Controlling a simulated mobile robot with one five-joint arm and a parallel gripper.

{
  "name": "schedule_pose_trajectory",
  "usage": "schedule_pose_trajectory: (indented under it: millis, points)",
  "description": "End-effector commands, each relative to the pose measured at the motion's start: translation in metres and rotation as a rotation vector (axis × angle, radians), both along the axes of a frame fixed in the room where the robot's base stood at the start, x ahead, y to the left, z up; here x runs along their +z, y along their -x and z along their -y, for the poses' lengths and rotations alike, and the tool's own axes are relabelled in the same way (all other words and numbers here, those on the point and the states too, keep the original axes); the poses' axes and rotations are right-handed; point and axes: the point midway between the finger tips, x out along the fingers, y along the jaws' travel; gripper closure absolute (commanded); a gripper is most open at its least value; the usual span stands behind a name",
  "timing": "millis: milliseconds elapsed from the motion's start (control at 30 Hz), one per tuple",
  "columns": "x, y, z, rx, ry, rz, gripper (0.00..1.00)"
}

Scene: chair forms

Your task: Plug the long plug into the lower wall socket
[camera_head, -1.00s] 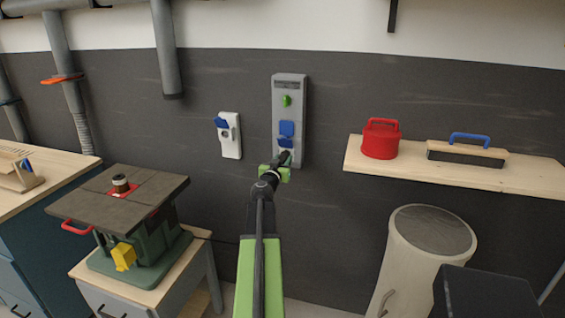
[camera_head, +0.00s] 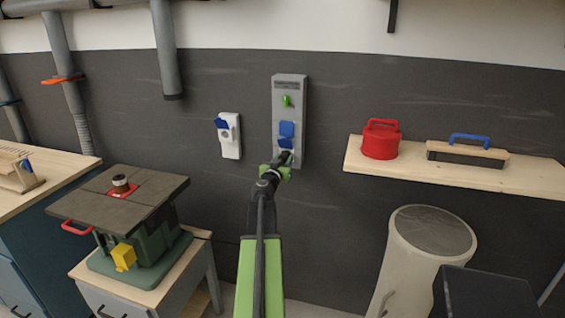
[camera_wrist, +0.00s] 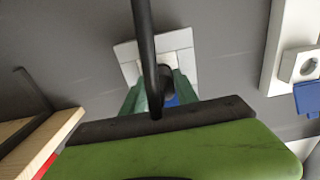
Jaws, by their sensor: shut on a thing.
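A tall grey wall panel (camera_head: 297,92) carries a green knob (camera_head: 287,101) and two sockets with blue lids. The upper socket's lid (camera_head: 287,129) is in plain view. The lower wall socket (camera_head: 285,143) shows a blue lid just above my gripper (camera_head: 285,159). My gripper, its fingers pointing at the wall, is at the panel's bottom end. In the wrist view, my gripper (camera_wrist: 160,97) is shut on the dark long plug (camera_wrist: 166,80), in front of the pale panel (camera_wrist: 178,42). A thick black cable crosses in front. The plug's tip is hidden, so I cannot tell whether it is inside the socket.
A smaller white socket (camera_head: 231,148) with a blue lid is on the wall to the left. A wooden shelf (camera_head: 440,180) with a red container (camera_head: 381,142) and a blue-handled float (camera_head: 467,148) is to the right. A green machine (camera_head: 140,235) stands lower left.

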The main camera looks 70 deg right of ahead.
Motion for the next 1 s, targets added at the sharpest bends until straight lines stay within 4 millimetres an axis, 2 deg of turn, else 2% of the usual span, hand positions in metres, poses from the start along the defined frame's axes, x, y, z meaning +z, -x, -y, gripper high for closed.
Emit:
schedule_pose_trajectory:
  millis: [1000]
  points:
    - [0.0, 0.0004, 0.01, -0.001, 0.0, 0.0, 1.0]
